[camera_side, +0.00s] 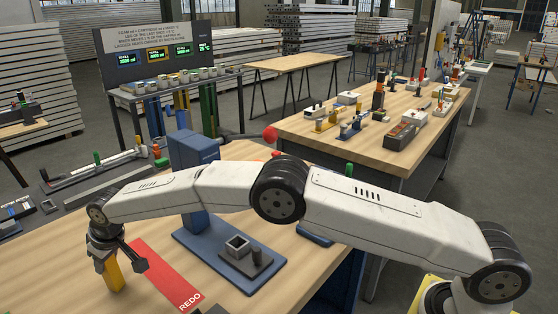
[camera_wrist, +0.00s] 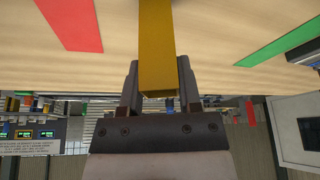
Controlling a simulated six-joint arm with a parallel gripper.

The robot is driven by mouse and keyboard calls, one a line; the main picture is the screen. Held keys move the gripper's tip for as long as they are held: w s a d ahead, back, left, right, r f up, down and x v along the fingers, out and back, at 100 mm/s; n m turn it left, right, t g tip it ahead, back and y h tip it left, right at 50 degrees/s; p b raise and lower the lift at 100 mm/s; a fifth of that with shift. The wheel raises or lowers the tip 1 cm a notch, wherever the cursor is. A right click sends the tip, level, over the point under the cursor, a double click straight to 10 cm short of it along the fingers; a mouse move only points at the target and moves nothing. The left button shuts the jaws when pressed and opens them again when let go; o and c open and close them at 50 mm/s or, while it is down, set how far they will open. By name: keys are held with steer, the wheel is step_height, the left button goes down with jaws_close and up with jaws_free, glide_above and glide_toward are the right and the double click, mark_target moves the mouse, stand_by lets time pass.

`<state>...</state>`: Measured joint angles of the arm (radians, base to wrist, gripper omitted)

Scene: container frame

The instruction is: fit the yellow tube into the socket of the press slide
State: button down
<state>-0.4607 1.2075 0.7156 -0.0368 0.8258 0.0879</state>
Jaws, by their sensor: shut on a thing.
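My gripper (camera_side: 106,254) is shut on the yellow tube (camera_side: 114,276) and holds it roughly upright over the left part of the near wooden table. Whether the tube's lower end touches the table I cannot tell. In the wrist view the tube (camera_wrist: 158,45) runs between the two fingers of my gripper (camera_wrist: 158,85). The blue press (camera_side: 194,155) stands to the right of my gripper, partly behind my arm. A grey square socket (camera_side: 238,245), open at the top, sits on the press's blue base plate (camera_side: 210,258). The tube is well apart from the socket.
A red strip marked REDO (camera_side: 165,278) lies on the table between the tube and the press; it also shows in the wrist view (camera_wrist: 72,22). A red ball (camera_side: 270,133) shows near the press. A second table (camera_side: 360,140) holds several fixtures.

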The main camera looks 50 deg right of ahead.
steer(key=shift+f, duration=0.1)
steer(key=shift+c, duration=1.4)
jaws_free()
steer(key=shift+r, duration=0.2)
steer(key=v, duration=1.2)
steer(key=shift+d+f, duration=0.1)
